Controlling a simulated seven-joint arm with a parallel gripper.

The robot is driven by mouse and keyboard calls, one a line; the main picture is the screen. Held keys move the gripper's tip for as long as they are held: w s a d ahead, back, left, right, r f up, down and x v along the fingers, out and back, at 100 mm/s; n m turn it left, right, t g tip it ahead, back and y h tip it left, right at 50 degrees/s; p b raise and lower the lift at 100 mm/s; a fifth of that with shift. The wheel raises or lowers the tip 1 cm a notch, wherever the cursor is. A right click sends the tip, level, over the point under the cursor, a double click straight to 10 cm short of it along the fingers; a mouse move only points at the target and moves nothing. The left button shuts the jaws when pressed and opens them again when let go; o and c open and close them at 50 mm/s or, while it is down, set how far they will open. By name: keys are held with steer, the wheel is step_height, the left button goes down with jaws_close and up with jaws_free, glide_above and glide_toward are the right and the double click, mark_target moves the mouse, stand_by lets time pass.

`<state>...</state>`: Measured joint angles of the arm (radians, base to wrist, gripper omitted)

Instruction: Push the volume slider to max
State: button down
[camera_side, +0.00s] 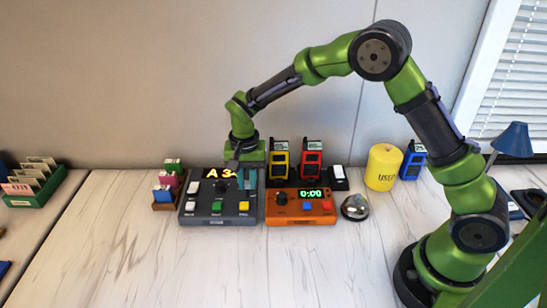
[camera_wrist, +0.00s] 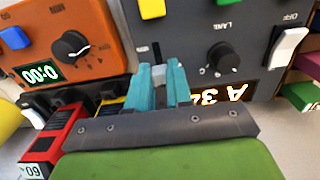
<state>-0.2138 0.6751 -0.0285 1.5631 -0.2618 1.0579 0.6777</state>
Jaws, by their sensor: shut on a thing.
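The grey console (camera_side: 202,213) stands on the table with a lit orange display (camera_side: 218,174), a dark dial and coloured buttons. In the wrist view the same console (camera_wrist: 190,20) shows upside down, with its dial (camera_wrist: 222,57) labelled LANE. My gripper (camera_side: 245,184) is low over the console's right side. In the wrist view its teal fingers (camera_wrist: 159,80) are shut on a small pale grey slider knob (camera_wrist: 159,72) near the console's edge. The fingers and palm hide much of the slider's track, and its end marks are too small to read.
An orange timer console (camera_side: 290,215) reading 0:00 stands close to the right. Yellow (camera_side: 280,158) and red (camera_side: 311,158) handheld devices stand behind it. A silver bell (camera_side: 355,207) and yellow cylinder (camera_side: 383,167) are farther right. The table's front is clear.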

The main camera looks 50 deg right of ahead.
steer(key=shift+w+d, duration=0.65)
steer(key=c, duration=1)
jaws_free()
step_height(320, 180, up, 17)
